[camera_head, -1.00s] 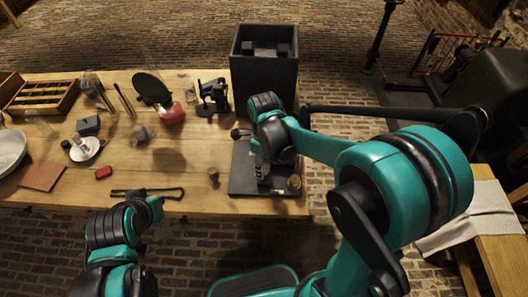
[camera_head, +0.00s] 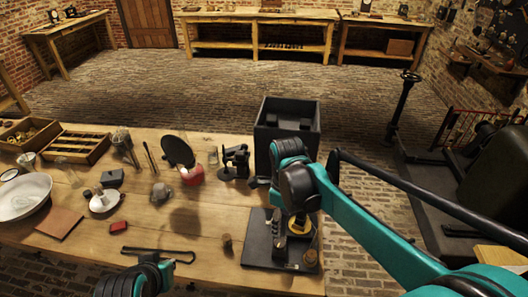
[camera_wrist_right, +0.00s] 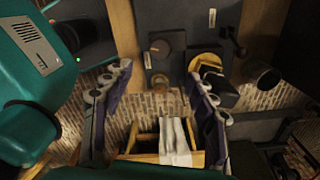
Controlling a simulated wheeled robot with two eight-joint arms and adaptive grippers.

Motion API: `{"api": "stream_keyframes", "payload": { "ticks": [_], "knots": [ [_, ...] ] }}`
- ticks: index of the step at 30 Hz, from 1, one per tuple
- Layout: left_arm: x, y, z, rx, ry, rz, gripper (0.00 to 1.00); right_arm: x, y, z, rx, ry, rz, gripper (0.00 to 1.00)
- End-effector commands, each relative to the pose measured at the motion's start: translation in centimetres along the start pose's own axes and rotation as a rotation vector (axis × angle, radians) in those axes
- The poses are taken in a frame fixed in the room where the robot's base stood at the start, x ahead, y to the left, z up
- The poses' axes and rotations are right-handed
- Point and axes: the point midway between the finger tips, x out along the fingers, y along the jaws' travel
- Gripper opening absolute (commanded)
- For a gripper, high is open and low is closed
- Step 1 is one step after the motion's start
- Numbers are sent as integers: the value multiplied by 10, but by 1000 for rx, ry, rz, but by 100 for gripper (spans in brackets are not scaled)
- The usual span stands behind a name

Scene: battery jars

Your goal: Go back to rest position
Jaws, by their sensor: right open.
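My right arm (camera_head: 375,225) reaches in from the right in the head view, its wrist end over the black board (camera_head: 258,255) at the table's right end. My right gripper shows in the wrist view (camera_wrist_right: 160,110), with its two fingers wide apart and nothing between them. Past the fingers lie brick floor and a wooden side table with a pale cloth (camera_wrist_right: 175,140). In the head view the arm partly hides the board and the fingers are hard to make out. My left arm (camera_head: 138,281) shows only at the bottom edge; its jaws cannot be made out.
A black open box (camera_head: 287,125) stands behind the board. An amber jar (camera_head: 310,258) and a yellow round part (camera_head: 301,226) are at the board's right side. A white dish (camera_head: 25,197), a wooden tray (camera_head: 76,147) and a red-based round mirror (camera_head: 180,153) are farther left.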

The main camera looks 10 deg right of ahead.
Motion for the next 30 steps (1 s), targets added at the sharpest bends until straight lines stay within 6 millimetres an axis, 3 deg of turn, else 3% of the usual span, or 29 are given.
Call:
{"api": "stream_keyframes", "payload": {
  "ticks": [4,8,16,24,30],
  "knots": [
    [0,0,0,0,0,0,0,-1,1,-2,-26,-5,-6,58],
    [0,0,0,0,0,0,0,-6,6,-12,-200,-33,-48,58],
    [0,0,0,0,0,0,0,-18,27,-52,-949,-53,-285,58],
    [0,0,0,0,0,0,0,-14,46,-85,-1684,138,-549,58],
    [0,0,0,0,0,0,0,-9,53,-97,-2002,305,-649,58]
  ]
}}
